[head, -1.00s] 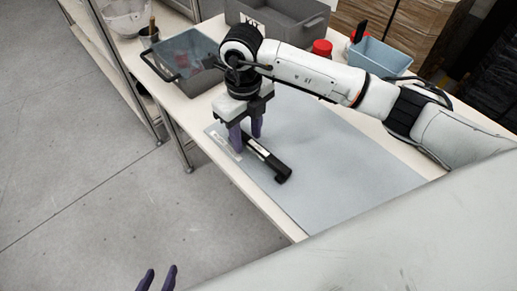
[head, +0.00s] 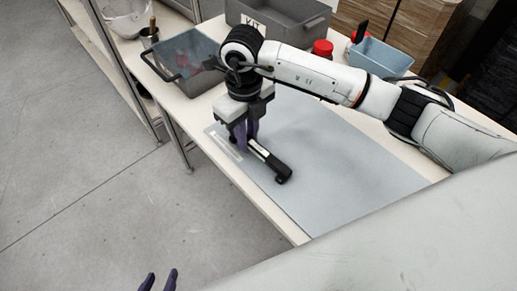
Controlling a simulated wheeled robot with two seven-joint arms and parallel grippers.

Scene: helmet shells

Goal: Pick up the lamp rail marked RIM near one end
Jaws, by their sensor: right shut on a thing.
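The lamp rail (head: 271,160) is a short black bar with a pale label strip on top and a knob-like foot at its near right end. It lies on the grey mat (head: 335,165), near the table's left edge. My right gripper (head: 246,143) points down and is shut on the rail near its far left end; its purple fingers hide that end. Any RIM lettering is too small to read. My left gripper (head: 158,281) shows only as two purple fingertips at the bottom edge, apart from each other, with nothing between them, over the floor.
A grey KIT bin (head: 285,18) and a dark-handled clear-grey bin (head: 187,62) stand at the back. A red-lidded jar (head: 322,49) and a blue bin (head: 379,56) stand behind my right arm. The mat's right part is clear. A pale strip (head: 226,144) lies beside the rail.

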